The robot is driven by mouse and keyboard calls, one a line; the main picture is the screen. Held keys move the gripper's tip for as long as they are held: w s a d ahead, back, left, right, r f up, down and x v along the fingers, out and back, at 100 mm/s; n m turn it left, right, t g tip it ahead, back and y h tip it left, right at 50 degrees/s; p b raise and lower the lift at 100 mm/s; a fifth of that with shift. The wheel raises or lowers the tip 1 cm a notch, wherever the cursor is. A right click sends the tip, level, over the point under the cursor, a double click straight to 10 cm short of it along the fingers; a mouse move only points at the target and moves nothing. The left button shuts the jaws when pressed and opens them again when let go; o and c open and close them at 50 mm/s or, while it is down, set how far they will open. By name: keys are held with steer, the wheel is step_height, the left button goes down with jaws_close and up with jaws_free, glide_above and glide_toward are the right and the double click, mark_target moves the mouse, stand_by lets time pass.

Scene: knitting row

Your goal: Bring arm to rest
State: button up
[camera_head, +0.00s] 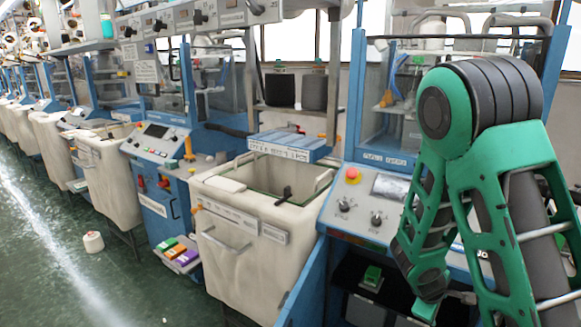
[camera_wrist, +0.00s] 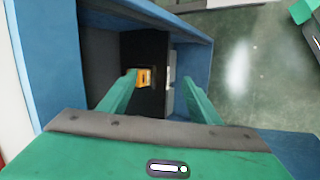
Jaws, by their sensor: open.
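My arm (camera_head: 485,150), green and dark grey, fills the right of the head view. It is folded, with its elbow high and a link hanging down in front of the blue knitting machine (camera_head: 386,160). My gripper (camera_wrist: 160,78) shows in the wrist view with its two green fingers apart. It points into a blue-walled compartment (camera_wrist: 192,75) with a dark inside. A small orange-yellow thing (camera_wrist: 145,77) shows beside the left fingertip; I cannot tell whether they touch. Nothing is clearly held between the fingers. The fingertips cannot be made out in the head view.
A cream bin (camera_head: 245,258) stands left of the near machine. A control panel (camera_head: 372,200) with a red button is close to my arm. A cone of yarn (camera_head: 93,242) and coloured boxes (camera_head: 178,252) are low at left. The green floor (camera_head: 45,285) is open there.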

steer(key=s+a+r+m+y, duration=0.3)
steer(key=s+a+r+m, duration=0.3)
steer(key=r, duration=0.5)
steer(key=s+a+r+m+y, duration=0.3)
steer(key=s+a+r, duration=0.3)
steer(key=r, duration=0.5)
steer(key=s+d+f+m+g, duration=0.1)
steer(key=s+d+m+g, duration=0.1)
steer(key=s+d, duration=0.4)
steer(key=s+d+m+g, duration=0.2)
steer(key=s+d+m, duration=0.2)
steer(key=s, duration=0.7)
steer(key=shift+s+d+f+m, duration=0.2)
steer(key=shift+d+f+m, duration=0.15)
steer(key=shift+d, duration=0.75)
steer(key=shift+w+f, duration=0.25)
steer(key=shift+w, duration=0.4)
